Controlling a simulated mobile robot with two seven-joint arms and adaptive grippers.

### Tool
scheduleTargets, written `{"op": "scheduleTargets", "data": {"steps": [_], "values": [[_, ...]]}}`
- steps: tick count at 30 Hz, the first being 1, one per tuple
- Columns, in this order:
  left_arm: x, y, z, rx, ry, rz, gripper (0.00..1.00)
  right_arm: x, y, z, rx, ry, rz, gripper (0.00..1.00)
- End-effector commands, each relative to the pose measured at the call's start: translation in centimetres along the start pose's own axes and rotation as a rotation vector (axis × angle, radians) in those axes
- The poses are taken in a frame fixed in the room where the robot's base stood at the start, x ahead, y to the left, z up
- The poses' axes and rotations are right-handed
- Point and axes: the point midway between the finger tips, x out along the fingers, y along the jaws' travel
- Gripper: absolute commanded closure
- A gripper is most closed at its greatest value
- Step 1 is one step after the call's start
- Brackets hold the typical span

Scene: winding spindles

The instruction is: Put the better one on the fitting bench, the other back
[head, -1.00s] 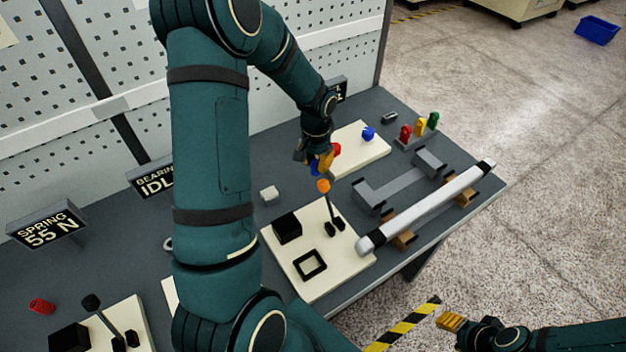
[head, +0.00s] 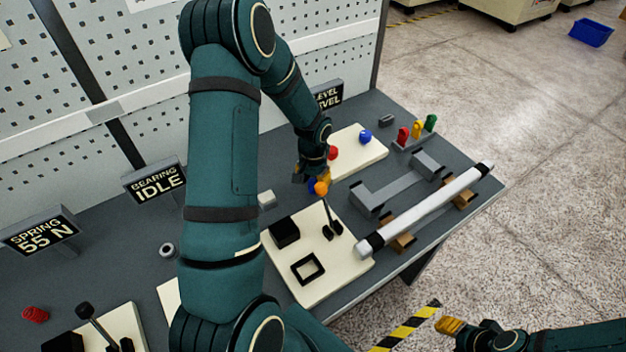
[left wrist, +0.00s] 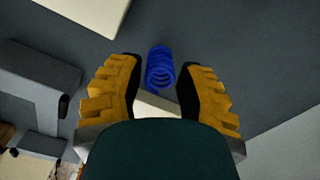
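My left gripper (head: 313,184) is over the far edge of the cream plate (head: 318,288) with the black frame, close to the orange knob (head: 321,189) of a lever. A blue coil spring (left wrist: 160,67) is between its fingertips in the left wrist view, held above the grey bench top. In the head view the spring is mostly covered by the fingers. A red coil spring (head: 35,314) lies on the bench at far left, apart from both grippers. My right gripper (head: 450,326) is off the bench at lower right, seen side-on, so its opening is unclear.
Signs read "SPRING 55 N" (head: 40,232) and "BEARING IDLE" (head: 155,182). A long white roller (head: 425,207) lies on brown supports at right. Red (head: 331,153) and blue (head: 365,136) knobs are on the back cream plate. A grey ring (head: 167,250) lies by my left arm.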

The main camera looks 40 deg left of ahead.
Motion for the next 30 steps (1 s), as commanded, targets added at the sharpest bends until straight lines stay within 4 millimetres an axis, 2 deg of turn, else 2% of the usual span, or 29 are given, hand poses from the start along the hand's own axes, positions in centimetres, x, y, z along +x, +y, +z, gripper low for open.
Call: {"op": "scheduleTargets", "data": {"steps": [10, 14, 17, 24, 30], "values": [[-0.1, 0.0, 0.0, 0.000, 0.000, 0.000, 0.48, -0.1, 0.0, 0.0, 0.000, 0.001, 0.000, 0.53], [-0.9, 0.0, -0.1, 0.000, 0.003, 0.000, 0.48, -0.5, -0.2, -0.1, 0.000, 0.001, -0.001, 0.53], [-2.4, 0.0, -0.1, 0.001, 0.004, -0.001, 0.48, -0.6, -0.2, -0.1, 0.000, 0.001, -0.001, 0.53], [-7.5, 0.0, -0.1, 0.001, 0.005, -0.001, 0.48, -1.1, -0.4, -0.2, 0.000, 0.001, -0.002, 0.53], [-10.7, 0.0, -0.1, 0.000, 0.003, -0.001, 0.48, -1.4, -0.5, -0.2, 0.000, 0.001, -0.003, 0.53]]}}
